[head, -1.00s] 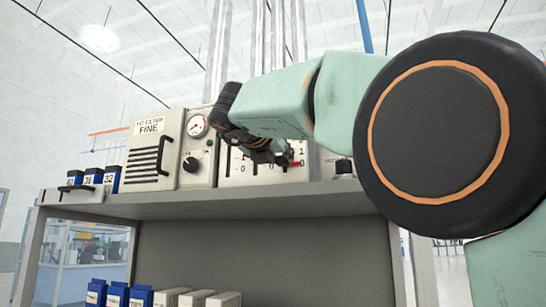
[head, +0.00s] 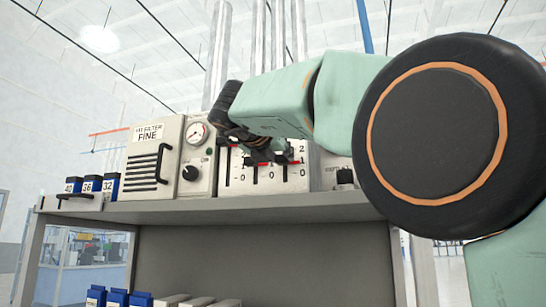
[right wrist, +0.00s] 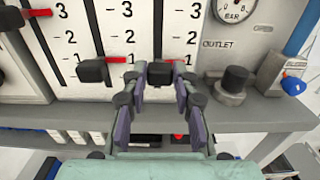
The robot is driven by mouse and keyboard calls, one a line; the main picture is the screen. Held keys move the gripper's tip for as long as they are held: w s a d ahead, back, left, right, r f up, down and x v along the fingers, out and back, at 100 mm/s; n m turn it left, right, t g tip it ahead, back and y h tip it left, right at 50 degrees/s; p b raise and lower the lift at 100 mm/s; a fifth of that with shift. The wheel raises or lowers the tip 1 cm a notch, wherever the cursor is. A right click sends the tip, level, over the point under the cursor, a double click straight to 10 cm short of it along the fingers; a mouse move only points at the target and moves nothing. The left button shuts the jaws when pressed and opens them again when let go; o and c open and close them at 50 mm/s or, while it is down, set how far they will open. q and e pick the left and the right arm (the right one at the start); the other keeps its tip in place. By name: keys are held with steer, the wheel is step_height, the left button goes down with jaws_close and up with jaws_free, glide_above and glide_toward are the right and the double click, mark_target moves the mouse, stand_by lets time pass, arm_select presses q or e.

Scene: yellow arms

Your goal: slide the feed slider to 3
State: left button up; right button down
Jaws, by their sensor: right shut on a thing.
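The slider panel (head: 307,182) stands on the shelf with upright slots and number scales. In the right wrist view my right gripper (right wrist: 161,80) is shut on the black knob (right wrist: 160,69) of the rightmost slider. Its red pointer (right wrist: 178,62) is near the 1 mark, below the 2 and 3. The middle slider knob (right wrist: 93,71) is at a similar height, and the left one (right wrist: 10,19) sits higher. I cannot read a feed label. My right gripper (head: 262,158) covers part of the panel in the head view. My left gripper is not in view.
A filter box (head: 150,175) marked FINE stands left of the panel, with a gauge and dial unit (head: 197,165) between. A round outlet knob (right wrist: 236,80) is close to the right of my gripper. The shelf edge (right wrist: 250,116) runs below.

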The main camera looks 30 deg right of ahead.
step_height(320, 180, up, 7)
steer(key=p, duration=0.5)
steer(key=shift+s+r+p, duration=0.15)
steer(key=shift+p, duration=0.15)
steer(key=c, duration=1.5)
jaws_free()
steer(key=shift+r, duration=0.1)
steer(key=o, duration=0.5)
steer(key=shift+w+d+f, duration=0.15)
steer(key=shift+w+f, duration=0.1)
steer(key=shift+f, duration=0.05)
steer(key=shift+c, duration=0.2)
steer(key=shift+s+a, duration=0.15)
steer(key=shift+a, duration=0.05)
